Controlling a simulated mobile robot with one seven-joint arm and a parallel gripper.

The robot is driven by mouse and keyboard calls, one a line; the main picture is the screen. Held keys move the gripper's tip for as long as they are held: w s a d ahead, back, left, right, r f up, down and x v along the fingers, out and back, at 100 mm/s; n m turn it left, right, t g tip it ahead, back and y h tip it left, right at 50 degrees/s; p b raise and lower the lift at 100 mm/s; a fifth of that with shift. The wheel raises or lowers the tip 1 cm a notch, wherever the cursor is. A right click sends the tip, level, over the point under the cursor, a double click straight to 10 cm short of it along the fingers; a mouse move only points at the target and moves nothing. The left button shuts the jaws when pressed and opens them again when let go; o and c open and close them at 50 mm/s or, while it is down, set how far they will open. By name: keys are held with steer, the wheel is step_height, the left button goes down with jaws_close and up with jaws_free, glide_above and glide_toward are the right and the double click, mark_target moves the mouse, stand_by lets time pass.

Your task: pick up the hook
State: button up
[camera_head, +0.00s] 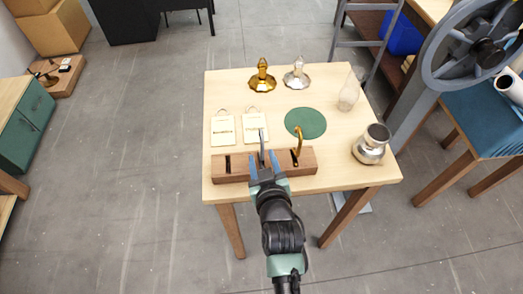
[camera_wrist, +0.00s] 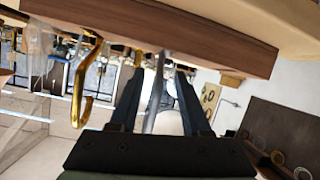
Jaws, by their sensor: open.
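A grey metal hook (camera_head: 262,143) stands up from the wooden block (camera_head: 308,160) on the table. It also shows in the wrist view (camera_wrist: 155,105), running between my fingers. A brass hook (camera_head: 298,141) stands in the same block to the right. In the wrist view the brass hook (camera_wrist: 80,85) is left of my fingers, its curved end free. My gripper (camera_head: 263,161) is open, with one finger on each side of the grey hook. I cannot tell whether either finger touches it. The hook's foot is partly hidden by the gripper.
Two cream cards (camera_head: 222,130) (camera_head: 255,126) lie behind the block, left of a green disc (camera_head: 306,123). Gold (camera_head: 262,77) and silver (camera_head: 296,75) lamp fittings stand at the back. A clear glass (camera_head: 349,92) and a metal jar (camera_head: 370,145) stand at the right.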

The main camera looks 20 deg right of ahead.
steer(key=shift+x, duration=1.15)
steer(key=shift+c, duration=0.3)
jaws_close()
